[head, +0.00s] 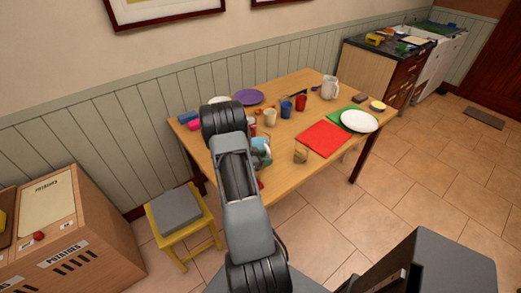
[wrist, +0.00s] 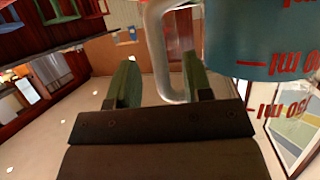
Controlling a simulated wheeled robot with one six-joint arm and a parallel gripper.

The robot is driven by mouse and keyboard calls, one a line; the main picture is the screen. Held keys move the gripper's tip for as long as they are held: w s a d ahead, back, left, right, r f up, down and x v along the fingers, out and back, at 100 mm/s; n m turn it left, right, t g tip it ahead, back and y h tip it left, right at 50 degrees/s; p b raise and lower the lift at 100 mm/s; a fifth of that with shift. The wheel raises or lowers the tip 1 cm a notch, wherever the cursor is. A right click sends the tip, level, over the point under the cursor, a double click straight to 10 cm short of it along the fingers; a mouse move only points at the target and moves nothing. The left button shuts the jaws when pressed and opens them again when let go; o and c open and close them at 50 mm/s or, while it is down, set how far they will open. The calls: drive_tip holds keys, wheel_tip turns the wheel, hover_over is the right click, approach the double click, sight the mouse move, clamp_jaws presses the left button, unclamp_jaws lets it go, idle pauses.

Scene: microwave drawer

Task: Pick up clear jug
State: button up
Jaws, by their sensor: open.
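The clear jug (wrist: 278,92) fills the right of the wrist view, with red ml markings and a blue-green band. Its pale, looped handle (wrist: 170,55) reaches down between the two green fingertips of my gripper (wrist: 160,80). The fingers are open, one on each side of the handle, with a clear gap on the left and a small or unclear gap on the right. In the head view the jug (head: 262,153) shows as a small blue and white patch on the wooden table (head: 290,184); my arm hides much of it and the gripper.
A beige cup (head: 269,118), a blue cup (head: 286,109), a red cup (head: 301,103) and a white pitcher (head: 329,88) stand behind. A red mat (head: 323,139) and a small brownish cup (head: 301,156) are to the right. A yellow stool (head: 183,220) stands at front left.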

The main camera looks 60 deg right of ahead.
drive_tip(key=shift+x, duration=1.2)
clamp_jaws()
drive_tip(key=shift+r, duration=0.1)
